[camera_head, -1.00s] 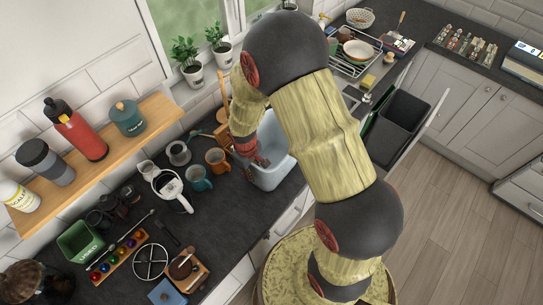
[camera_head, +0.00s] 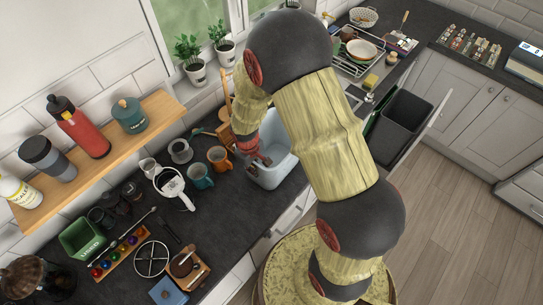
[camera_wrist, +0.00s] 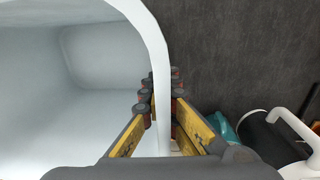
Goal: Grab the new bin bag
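A pale blue-white, open-topped, bin-shaped thing (camera_head: 278,166) stands on the dark worktop; it looks like the new bin bag standing open. It also shows in the wrist view (camera_wrist: 100,60), where I see its empty inside and its rim. My gripper (camera_head: 262,160) is at its left edge. In the wrist view my gripper's fingers (camera_wrist: 160,98) straddle the wall, one inside and one outside. The wall fills the narrow gap between them, and the fingers look closed on it. My arm hides the bag's right side in the head view.
An open drawer at the right holds an empty black bin (camera_head: 404,120). Mugs (camera_head: 200,176) and a white-handled jug (camera_head: 173,187) stand close left of the bag. A dish rack (camera_head: 360,52) is behind my arm. The floor at right is clear.

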